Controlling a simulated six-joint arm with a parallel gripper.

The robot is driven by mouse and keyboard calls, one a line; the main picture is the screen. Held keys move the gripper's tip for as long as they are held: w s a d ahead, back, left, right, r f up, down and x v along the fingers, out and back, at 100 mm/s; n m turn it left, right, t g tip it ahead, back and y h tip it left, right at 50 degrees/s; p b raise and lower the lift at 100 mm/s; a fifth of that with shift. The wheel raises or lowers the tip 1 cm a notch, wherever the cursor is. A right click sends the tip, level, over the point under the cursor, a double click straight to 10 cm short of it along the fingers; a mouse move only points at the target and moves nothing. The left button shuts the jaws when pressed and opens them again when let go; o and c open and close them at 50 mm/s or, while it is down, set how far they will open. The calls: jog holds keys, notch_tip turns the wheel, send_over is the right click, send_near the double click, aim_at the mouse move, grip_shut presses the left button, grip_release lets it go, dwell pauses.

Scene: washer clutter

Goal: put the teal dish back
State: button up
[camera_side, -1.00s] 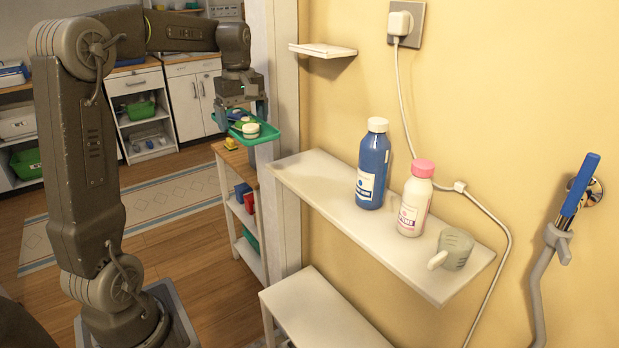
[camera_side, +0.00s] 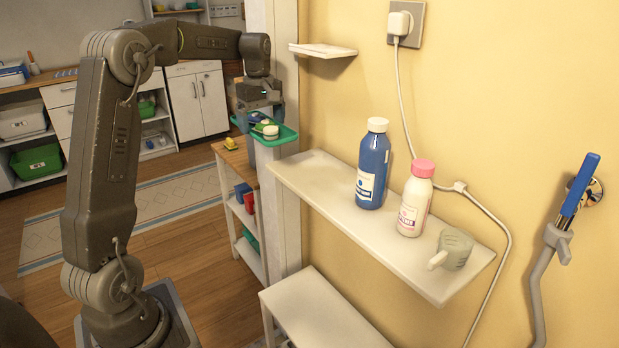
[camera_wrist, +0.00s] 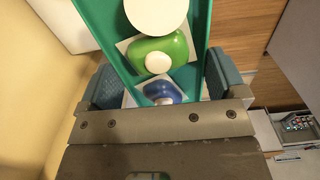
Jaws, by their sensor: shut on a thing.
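The teal dish (camera_side: 282,138) is a shallow tray held up in the air at the left end of the white wall shelf. My gripper (camera_side: 260,113) is shut on it, with a blue-grey finger pad on each side in the wrist view (camera_wrist: 158,84). The dish (camera_wrist: 99,22) carries a white round item (camera_wrist: 156,12), a green item (camera_wrist: 165,50) and a blue item (camera_wrist: 160,91) in a row. The dish looks about level. Its far end in the wrist view is cut off by the picture edge.
A small empty shelf (camera_side: 322,50) is above, and a lower white surface (camera_side: 320,315) is below.

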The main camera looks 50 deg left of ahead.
jog(key=shift+w+d+f, duration=0.1)
jog(key=shift+f, duration=0.35)
jog(key=shift+w+d+f, duration=0.1)
jog(key=shift+f, duration=0.3)
send_over(310, 178)
jog(key=f, duration=0.6)
jog(key=shift+a+f, duration=0.2)
jog(key=shift+f, duration=2.2)
jog(key=shift+f, duration=0.15)
jog(key=o, duration=0.7)
jog(key=shift+c, duration=0.2)
